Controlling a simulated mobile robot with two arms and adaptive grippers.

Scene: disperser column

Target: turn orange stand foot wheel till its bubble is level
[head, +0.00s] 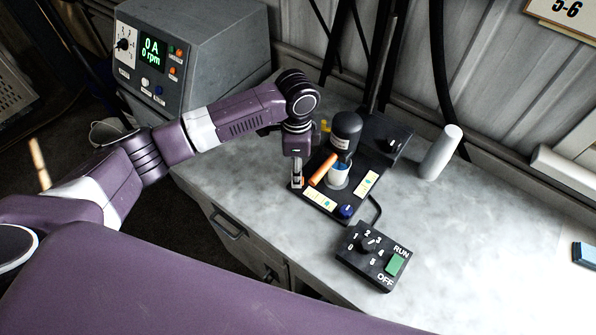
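The black stand base (334,206) stands on the grey bench with a dark motor head (346,128) above a pale cup with blue contents (339,178). Two pale bubble vials lie on the base, one along the front edge (320,200) and one along the right edge (367,184). Their bubbles are too small to read exactly. My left gripper (297,181) points down at the base's front left corner. A little orange shows at its fingertips; the foot wheel there is mostly hidden. Whether the fingers are open or shut is unclear. My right gripper is out of view.
A blue foot wheel (347,211) is at the front corner. An orange bar (323,169) leans by the cup. A black control box (372,255) lies in front, a white cylinder (440,152) stands right, and a grey power unit (196,55) is back left. The bench's right is mostly clear.

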